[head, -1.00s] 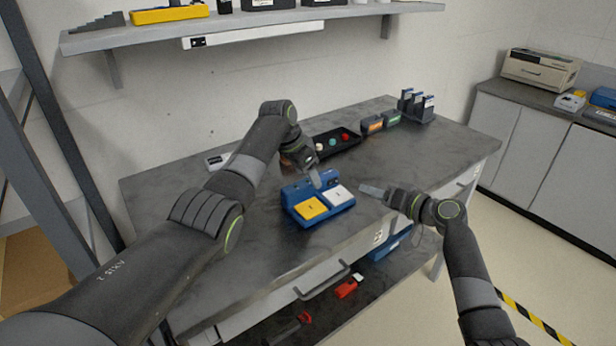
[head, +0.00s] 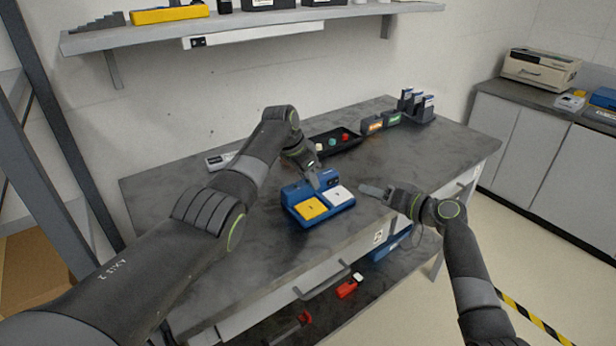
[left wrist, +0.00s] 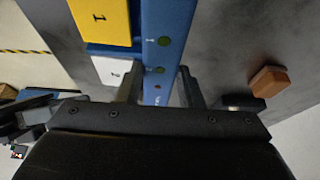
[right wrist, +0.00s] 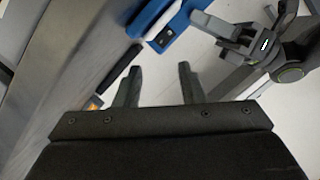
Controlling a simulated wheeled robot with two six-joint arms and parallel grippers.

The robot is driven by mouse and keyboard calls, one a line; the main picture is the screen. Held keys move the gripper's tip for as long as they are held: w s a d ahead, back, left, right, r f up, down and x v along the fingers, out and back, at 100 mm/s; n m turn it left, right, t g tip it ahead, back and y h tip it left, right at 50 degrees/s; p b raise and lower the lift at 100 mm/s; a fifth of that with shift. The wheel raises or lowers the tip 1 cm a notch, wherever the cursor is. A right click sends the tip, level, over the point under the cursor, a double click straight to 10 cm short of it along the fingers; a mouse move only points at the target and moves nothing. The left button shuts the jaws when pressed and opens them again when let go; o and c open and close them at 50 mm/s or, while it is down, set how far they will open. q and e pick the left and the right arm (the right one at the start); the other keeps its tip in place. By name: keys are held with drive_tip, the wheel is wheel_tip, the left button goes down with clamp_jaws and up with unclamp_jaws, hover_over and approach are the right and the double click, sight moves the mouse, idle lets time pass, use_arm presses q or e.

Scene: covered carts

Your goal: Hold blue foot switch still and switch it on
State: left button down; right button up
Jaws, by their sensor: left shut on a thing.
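The blue foot switch (head: 291,195) stands on the dark bench top, with a yellow pedal (head: 311,208) marked 1 and a white pedal (head: 340,195) at its front. My left gripper (head: 315,180) is shut on the raised back part of its blue housing. In the left wrist view the housing (left wrist: 165,20) runs between the two fingers, and its round lamps look dark. My right gripper (head: 372,191) is to the right of the white pedal, apart from it. In the right wrist view its fingers (right wrist: 160,80) are spread with nothing between them.
A black tray (head: 325,151) with small coloured balls lies behind the switch, beside boxes with orange (head: 373,125) and green (head: 393,118) faces. A grey device (head: 219,161) lies behind my left arm. The bench is clear in front of my right gripper.

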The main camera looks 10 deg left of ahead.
drive_tip(key=c, duration=0.3)
drive_tip(key=shift+s+a+m, duration=0.2)
drive_tip(key=shift+s+m, duration=0.15)
drive_tip(key=shift+m, duration=0.15)
clamp_jaws()
drive_tip(key=shift+s+a+f+m+h, duration=0.15)
drive_tip(key=shift+s+m+h, duration=0.25)
drive_tip(key=shift+s+m, duration=0.4)
drive_tip(key=shift+s+a+m+h, duration=0.1)
drive_tip(key=shift+s+m+h, duration=0.3)
drive_tip(key=shift+m, duration=0.8)
drive_tip(key=shift+s+d+r+m+t+h, duration=0.35)
drive_tip(key=shift+s+m, duration=0.25)
drive_tip(key=shift+m, duration=0.75)
drive_tip(key=shift+s+d+r+m+t+h, duration=0.25)
drive_tip(key=shift+s+m+t+h, duration=0.3)
drive_tip(key=shift+m, duration=0.75)
drive_tip(key=shift+s+d+r+m+t+h, duration=0.3)
drive_tip(key=shift+s+m, duration=0.35)
drive_tip(key=shift+m, duration=0.7)
